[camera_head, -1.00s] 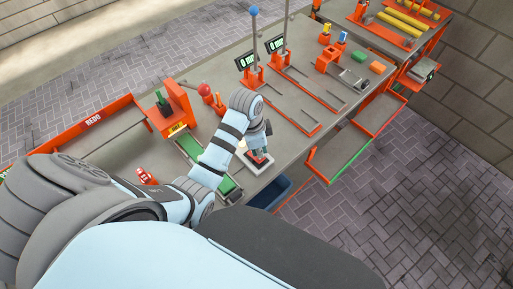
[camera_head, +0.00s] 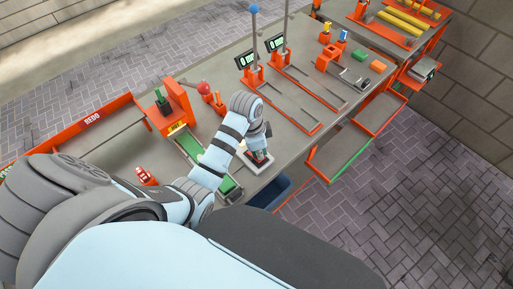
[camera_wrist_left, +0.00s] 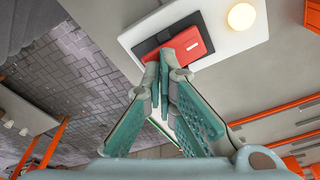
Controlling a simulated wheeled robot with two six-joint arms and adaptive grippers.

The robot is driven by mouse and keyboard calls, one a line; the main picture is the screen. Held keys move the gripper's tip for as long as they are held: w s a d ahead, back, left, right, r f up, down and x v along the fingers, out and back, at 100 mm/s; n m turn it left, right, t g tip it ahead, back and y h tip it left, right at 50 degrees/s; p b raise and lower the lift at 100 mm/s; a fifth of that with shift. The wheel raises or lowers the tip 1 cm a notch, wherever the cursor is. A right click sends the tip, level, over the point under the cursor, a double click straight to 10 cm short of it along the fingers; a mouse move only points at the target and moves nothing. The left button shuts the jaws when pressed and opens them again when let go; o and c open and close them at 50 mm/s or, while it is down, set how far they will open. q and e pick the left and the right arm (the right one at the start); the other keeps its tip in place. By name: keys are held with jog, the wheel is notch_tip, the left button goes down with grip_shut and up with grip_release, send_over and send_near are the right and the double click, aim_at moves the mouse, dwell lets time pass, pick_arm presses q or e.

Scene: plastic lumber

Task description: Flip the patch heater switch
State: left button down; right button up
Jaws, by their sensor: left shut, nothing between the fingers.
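The patch heater switch is a red rocker (camera_wrist_left: 190,42) in a black frame on a white plate (camera_wrist_left: 228,44). A round lamp (camera_wrist_left: 241,16) on the plate glows warm white. In the head view the plate (camera_head: 262,168) lies near the table's front edge, partly hidden by my left gripper. My left gripper (camera_wrist_left: 158,68) is shut and empty, its fingertips at the rocker's near edge. I cannot tell whether they touch it or which way the rocker is tilted. It also shows in the head view (camera_head: 258,153). My right gripper is out of view.
A green strip (camera_head: 188,143) and an orange post with a red knob (camera_head: 204,88) stand left of my left wrist. An orange-walled REDO tray (camera_head: 110,112) is further left. Orange rail fixtures (camera_head: 312,128) lie right. A dark blue bin (camera_head: 272,193) is below the front edge.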

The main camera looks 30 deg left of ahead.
pick_arm(q)
jog(key=shift+s+f, duration=0.1)
jog(key=shift+f, duration=0.1)
notch_tip(320, 180, up, 3)
jog(key=shift+f+p, duration=0.2)
jog(key=shift+p, duration=0.85)
jog(key=shift+r, duration=2.2)
